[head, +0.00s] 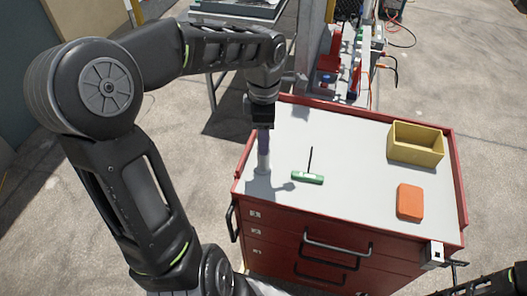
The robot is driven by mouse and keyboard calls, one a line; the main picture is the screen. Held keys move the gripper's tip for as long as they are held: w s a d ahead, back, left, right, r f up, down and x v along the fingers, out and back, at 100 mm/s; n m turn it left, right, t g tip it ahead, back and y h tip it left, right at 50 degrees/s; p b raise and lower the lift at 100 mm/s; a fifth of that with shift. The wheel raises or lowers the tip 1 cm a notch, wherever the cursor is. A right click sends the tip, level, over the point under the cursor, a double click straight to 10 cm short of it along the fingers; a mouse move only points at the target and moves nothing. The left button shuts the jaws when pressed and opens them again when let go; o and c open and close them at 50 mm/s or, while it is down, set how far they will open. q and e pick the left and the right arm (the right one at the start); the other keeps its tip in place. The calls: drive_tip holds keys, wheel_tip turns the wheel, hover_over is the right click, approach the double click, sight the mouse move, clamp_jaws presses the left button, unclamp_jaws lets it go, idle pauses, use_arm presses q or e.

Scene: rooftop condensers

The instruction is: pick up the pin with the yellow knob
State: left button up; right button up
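I cannot make out a pin with a yellow knob in the head view. My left arm comes in from the left, and my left gripper (262,122) points down over the left end of the red tool cart. Directly below it is a narrow upright thing (264,160), purple at the top and pale grey below. The gripper covers its top, and I cannot tell whether the fingers are closed on it. A green T-handled tool (308,178) with a thin dark shaft lies to its right. Part of my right arm shows at the lower right corner; its gripper is not visible.
The cart's grey top (345,140) has raised red edges. A yellow open box (415,142) and an orange block (410,201) stand on its right side. The middle is mostly clear. Behind the cart is a rack (350,70) with tools and hoses.

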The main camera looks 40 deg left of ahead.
use_arm(q)
clamp_jaws()
idle(0.3)
idle(0.4)
